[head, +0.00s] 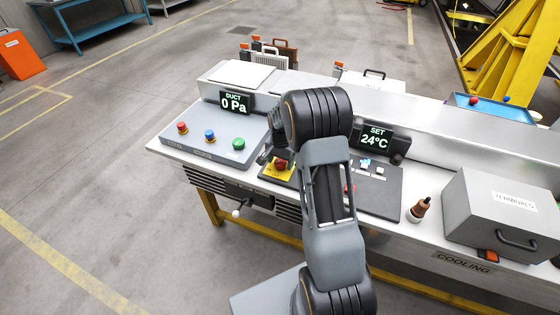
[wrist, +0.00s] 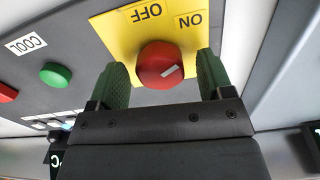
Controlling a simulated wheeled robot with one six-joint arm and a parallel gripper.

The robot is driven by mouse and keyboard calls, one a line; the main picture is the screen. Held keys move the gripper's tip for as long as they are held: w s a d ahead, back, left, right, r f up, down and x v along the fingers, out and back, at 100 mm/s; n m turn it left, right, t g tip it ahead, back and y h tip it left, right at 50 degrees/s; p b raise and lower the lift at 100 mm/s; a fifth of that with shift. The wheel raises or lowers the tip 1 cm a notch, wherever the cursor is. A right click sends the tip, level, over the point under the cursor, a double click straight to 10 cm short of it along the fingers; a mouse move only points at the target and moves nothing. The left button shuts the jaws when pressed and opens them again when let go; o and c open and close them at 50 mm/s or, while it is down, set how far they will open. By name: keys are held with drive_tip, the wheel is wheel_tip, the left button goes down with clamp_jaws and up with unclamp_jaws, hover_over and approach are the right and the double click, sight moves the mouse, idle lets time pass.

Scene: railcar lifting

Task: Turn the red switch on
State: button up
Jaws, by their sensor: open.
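The red switch (wrist: 160,65) is a round knob with a white pointer line, set on a yellow plate (wrist: 120,32) marked OFF and ON. In the wrist view its pointer line is slanted, and the plate's words appear upside down. In the head view the red switch (head: 281,163) shows just left of my arm on its yellow plate. My gripper (wrist: 163,78) is open, with one green-padded finger on each side of the knob. I cannot tell whether the pads touch it. The gripper is mostly hidden behind my arm in the head view.
Left of my arm, a grey panel carries red (head: 182,127), blue (head: 210,135) and green (head: 239,144) buttons below a "DUCT 0 Pa" display (head: 234,102). Right of it are a "SET 24°C" display (head: 375,138), a brown bottle (head: 419,209) and a grey TERMINALS box (head: 500,218).

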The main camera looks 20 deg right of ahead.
sight(280, 161)
drive_tip(key=shift+r, duration=0.1)
wheel_tip(280, 161, up, 14)
drive_tip(key=shift+f, duration=0.2)
idle(0.8)
